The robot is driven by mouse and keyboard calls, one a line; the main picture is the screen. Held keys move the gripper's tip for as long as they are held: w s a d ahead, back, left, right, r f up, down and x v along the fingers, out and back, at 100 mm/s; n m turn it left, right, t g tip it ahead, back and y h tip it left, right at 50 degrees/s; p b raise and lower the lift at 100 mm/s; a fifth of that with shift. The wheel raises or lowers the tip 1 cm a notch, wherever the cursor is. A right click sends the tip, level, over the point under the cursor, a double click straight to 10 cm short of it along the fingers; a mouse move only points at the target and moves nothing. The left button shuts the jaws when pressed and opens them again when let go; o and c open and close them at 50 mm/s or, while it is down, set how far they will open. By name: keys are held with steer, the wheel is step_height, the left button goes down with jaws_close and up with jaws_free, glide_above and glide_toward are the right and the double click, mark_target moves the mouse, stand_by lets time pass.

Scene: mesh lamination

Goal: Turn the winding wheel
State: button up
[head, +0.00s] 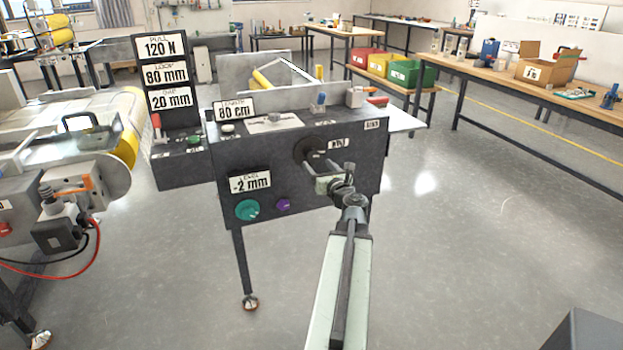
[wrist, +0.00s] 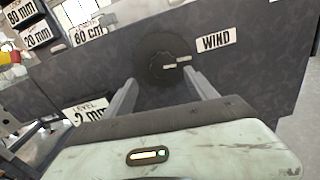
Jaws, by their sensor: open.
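The winding wheel (head: 308,150) is a dark round disc on the front of the dark grey machine, left of the WIND label (head: 338,144). In the wrist view the wheel (wrist: 152,58) shows ahead of my jaws, with a small light-coloured piece near its centre, and the WIND label (wrist: 216,40) is to its right. My gripper (head: 328,163) is open, its fingers pointing at the wheel. In the wrist view the two fingers (wrist: 160,85) stand apart below and beside the wheel's lower part. I cannot tell whether they touch it.
The machine's front panel (head: 225,155) carries a teal knob (head: 247,210), a purple knob (head: 283,205) and a level display reading -2 mm (head: 250,183). A length display (head: 235,109) reads 80 cm. Another machine with cables stands at left. Floor (head: 480,240) is free at right.

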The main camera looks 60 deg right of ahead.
mark_target(313, 156)
steer(key=x, duration=0.7)
steer(key=shift+d, duration=0.55)
steer(key=c, duration=1.4)
